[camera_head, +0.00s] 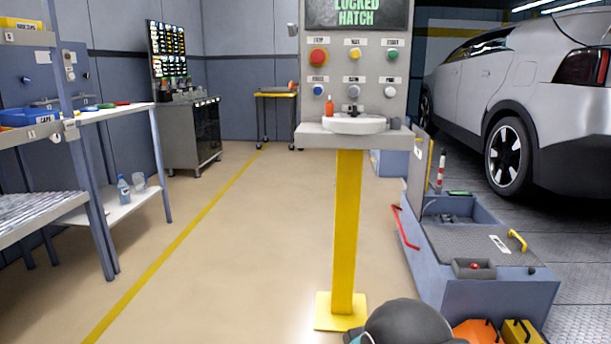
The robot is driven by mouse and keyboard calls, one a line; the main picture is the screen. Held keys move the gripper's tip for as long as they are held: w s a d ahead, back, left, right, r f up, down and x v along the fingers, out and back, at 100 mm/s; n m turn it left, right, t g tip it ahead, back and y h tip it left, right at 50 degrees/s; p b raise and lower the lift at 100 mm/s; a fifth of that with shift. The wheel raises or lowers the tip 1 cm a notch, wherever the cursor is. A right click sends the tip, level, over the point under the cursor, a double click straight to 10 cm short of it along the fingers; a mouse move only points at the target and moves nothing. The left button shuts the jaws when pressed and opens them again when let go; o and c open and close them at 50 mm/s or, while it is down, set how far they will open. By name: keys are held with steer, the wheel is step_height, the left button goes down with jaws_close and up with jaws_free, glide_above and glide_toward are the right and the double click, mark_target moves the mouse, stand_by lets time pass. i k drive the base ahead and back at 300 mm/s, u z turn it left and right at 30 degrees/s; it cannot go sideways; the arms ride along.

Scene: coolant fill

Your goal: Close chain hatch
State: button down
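No part is clearly labelled as the chain hatch. A low blue-grey housing (470,297) stands at the right. Its top has a dark textured plate (470,246) with a yellow handle (517,240). Behind the plate is an open recess (450,212) with parts inside. A thin grey panel (417,165) stands upright at the recess's left side; I cannot tell whether it is the hatch. A red bar handle (405,228) is on the housing's left side. The screen (356,12) reads "LOCKED HATCH". My gripper is not in view; a dark rounded part of my arm shows at the bottom.
A silver car (530,90) is behind at right. Shelving (120,200) lines the left. The floor between is clear. Orange and yellow objects are at the bottom right.

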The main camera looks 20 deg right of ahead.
mark_target(419, 158)
steer(key=u, duration=0.45)
steer(key=i, duration=3.5)
steer(key=z, duration=1.85)
steer(key=i, duration=0.9)
steer(key=z, duration=0.8)
